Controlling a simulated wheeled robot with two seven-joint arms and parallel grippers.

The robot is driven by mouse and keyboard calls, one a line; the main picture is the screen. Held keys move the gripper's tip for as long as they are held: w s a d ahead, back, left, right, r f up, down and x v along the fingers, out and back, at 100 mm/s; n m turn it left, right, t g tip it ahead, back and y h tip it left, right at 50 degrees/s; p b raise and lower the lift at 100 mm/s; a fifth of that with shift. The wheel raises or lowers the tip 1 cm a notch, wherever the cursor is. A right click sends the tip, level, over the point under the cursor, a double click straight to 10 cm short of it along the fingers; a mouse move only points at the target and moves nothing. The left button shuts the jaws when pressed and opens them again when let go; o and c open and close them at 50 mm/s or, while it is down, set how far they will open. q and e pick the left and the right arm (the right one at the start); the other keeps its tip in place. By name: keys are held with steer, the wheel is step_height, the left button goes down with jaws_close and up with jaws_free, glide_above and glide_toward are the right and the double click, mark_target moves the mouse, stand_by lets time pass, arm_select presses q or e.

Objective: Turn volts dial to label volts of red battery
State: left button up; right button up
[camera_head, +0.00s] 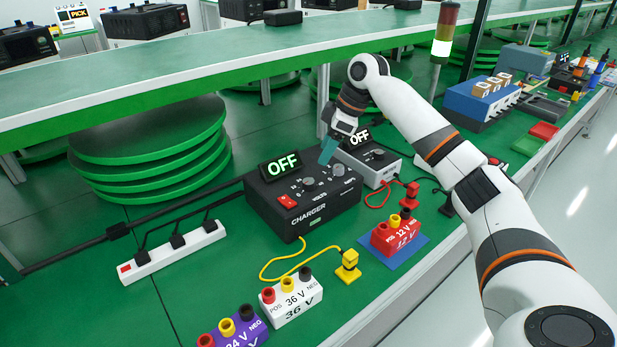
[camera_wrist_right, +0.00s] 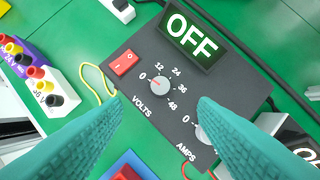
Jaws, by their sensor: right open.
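The black charger (camera_head: 285,215) shows OFF on its display. Its grey volts dial (camera_head: 308,182) sits left of the amps dial (camera_head: 338,170). In the wrist view the volts dial (camera_wrist_right: 160,85) has marks 0, 12, 24, 36 and 48; its pointer seems to face 0, but it is small. The red battery (camera_head: 382,242), labelled 12 V, stands on a blue mat (camera_head: 408,254). My right gripper (camera_head: 327,152) is open above the charger's far right part. In the wrist view its teal fingers (camera_wrist_right: 160,108) are apart, with the volts dial between and beyond them. My left gripper is out of view.
A white 36 V battery (camera_head: 292,302) and a purple 24 V battery (camera_head: 235,336) stand in front. A yellow plug (camera_head: 348,267) and its cable lie near the charger. A grey unit (camera_head: 375,170) stands right of it, a power strip (camera_head: 172,252) left.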

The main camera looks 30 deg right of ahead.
mark_target(308, 181)
steer(key=x, duration=0.4)
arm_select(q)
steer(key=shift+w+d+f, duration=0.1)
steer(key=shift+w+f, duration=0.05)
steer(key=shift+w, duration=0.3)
arm_select(e)
steer(key=x, duration=0.6)
steer(key=c, duration=1)
steer(key=shift+o, duration=0.2)
steer(key=m+h+p, duration=0.1)
steer(key=m+p, duration=0.1)
steer(key=p, duration=0.3)
steer(key=m+t+p, duration=0.1)
steer(key=m+p, duration=0.2)
steer(key=p, duration=0.2)
steer(key=m+h+p, duration=0.1)
steer(key=m+p, duration=0.2)
steer(key=p, duration=0.2)
steer(key=shift+s+a+r+h, duration=0.15)
steer(key=shift+a+r+h, duration=0.1)
steer(key=shift+r+h, duration=0.1)
arm_select(q)
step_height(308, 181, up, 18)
steer(key=p, duration=0.3)
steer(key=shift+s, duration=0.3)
arm_select(e)
steer(key=shift+f+m+t+h, duration=0.25)
steer(key=shift+m+t+h, duration=0.1)
steer(key=shift+m, duration=0.65)
